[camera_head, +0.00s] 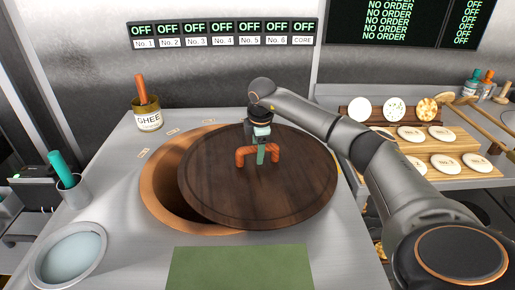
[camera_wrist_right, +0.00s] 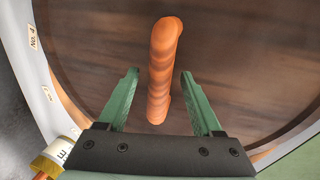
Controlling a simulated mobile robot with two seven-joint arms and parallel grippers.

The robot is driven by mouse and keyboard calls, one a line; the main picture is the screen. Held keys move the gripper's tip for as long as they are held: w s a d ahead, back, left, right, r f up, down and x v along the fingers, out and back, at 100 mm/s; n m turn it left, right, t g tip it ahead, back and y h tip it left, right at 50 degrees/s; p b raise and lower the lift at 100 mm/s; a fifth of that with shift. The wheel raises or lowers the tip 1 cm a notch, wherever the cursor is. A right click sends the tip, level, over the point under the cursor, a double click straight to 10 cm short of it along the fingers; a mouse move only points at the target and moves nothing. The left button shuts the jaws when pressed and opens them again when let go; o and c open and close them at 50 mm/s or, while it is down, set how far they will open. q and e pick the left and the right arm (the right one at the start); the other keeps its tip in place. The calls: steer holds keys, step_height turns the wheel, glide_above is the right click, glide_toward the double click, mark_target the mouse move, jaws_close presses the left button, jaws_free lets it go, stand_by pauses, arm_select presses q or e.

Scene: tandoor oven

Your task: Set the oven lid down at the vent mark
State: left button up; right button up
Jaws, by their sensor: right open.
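The oven lid (camera_head: 295,195) is a round dark wooden disc with an orange-brown handle (camera_head: 241,158). It lies over the right part of the round oven opening (camera_head: 155,190), leaving a dark crescent open at the left. My right gripper (camera_head: 262,152) is over the lid's middle at the handle. In the right wrist view its two green fingers (camera_wrist_right: 158,82) are open, one on each side of the handle (camera_wrist_right: 163,65), with gaps showing. I cannot make out a mark that reads as the vent mark. My left gripper is not in view.
A ghee jar (camera_head: 149,118) stands behind the opening at the left. A metal bowl (camera_head: 68,252) and a cup with a teal-handled tool (camera_head: 72,188) are at the left edge. A green mat (camera_head: 240,268) lies in front. A board of pale discs (camera_head: 450,160) is at the right.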

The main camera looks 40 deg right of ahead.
steer(key=v, duration=1.2)
steer(key=shift+r+b, duration=0.35)
steer(key=shift+b, duration=0.1)
